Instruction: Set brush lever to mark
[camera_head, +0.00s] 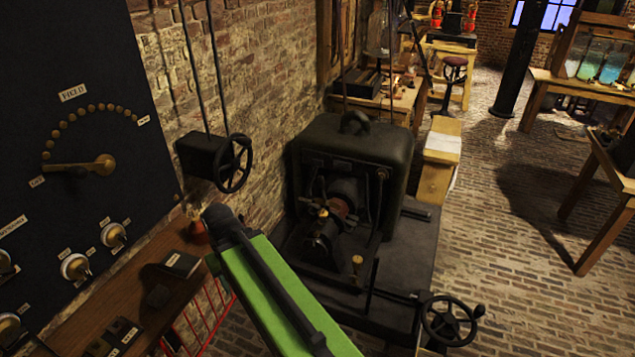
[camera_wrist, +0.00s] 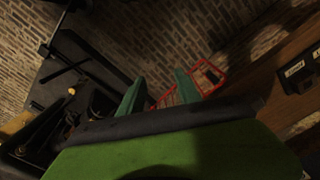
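The dark dynamo (camera_head: 372,150) stands on a black base in the middle of the head view. Brass and copper brush gear (camera_head: 322,210) shows in its open front. A thin rod with a brass knob (camera_head: 357,262) stands in front of it; I cannot tell if this is the brush lever. No mark is readable. The dynamo's dark parts show blurred at left in the wrist view (camera_wrist: 75,110). My gripper (camera_wrist: 160,92) has its two green fingers apart, with nothing visible between them. My green arm reaches up left, beside the dynamo and apart from the brush gear.
A wall handwheel (camera_head: 233,163) and a base handwheel (camera_head: 450,320) stick out near the dynamo.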

